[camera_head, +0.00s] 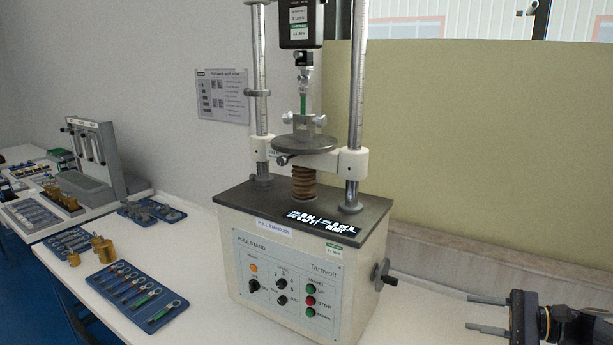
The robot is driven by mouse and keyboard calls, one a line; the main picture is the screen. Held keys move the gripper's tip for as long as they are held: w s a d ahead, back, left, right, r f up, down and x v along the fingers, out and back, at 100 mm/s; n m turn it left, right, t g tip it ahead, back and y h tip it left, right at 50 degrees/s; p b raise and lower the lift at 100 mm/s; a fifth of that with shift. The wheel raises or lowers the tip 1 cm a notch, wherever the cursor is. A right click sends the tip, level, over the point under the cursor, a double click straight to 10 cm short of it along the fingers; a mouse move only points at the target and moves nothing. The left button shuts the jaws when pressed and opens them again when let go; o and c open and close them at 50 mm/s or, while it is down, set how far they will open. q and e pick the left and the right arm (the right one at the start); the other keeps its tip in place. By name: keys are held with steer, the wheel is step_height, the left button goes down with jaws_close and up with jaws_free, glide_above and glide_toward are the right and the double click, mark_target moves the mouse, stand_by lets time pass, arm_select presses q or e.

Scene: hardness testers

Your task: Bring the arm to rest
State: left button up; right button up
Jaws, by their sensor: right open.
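My right gripper (488,314) is at the lower right corner, low over the white table. Its two thin fingers point left and are apart, with nothing between them. It is to the right of the pull stand (300,250) and apart from it. My left gripper is not in view. The pull stand has two steel columns, a round plate (304,143) over a brown spring and a force gauge (301,22) at the top. A green piece (303,103) hangs under the gauge, above the plate. The display on the stand's top is lit.
A blue tray (103,281) with several ringed pieces lies left of the stand, with brass weights (104,250) near it. Another grey tester (92,160) stands farther left. A crank handle (386,272) sticks out from the stand's right side. The table (420,312) between stand and gripper is clear.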

steer(key=s+a+r+n+g+h, duration=0.4)
steer(key=s+a+n+h, duration=0.25)
steer(key=s+a, duration=0.65)
steer(key=s+a+f+n+t+h, duration=0.1)
steer(key=s+f+n+h, duration=0.1)
steer(key=s, duration=0.5)
steer(key=s+a+f+n+t+h, duration=0.1)
steer(key=s+a+f+n+h, duration=0.1)
steer(key=s+n, duration=0.3)
steer(key=s+f, duration=0.1)
steer(key=s, duration=0.1)
steer(key=shift+s+f, duration=0.35)
steer(key=shift+f, duration=0.05)
steer(key=shift+n, duration=0.25)
steer(key=shift+c, duration=0.5)
steer(key=shift+s+d, duration=0.1)
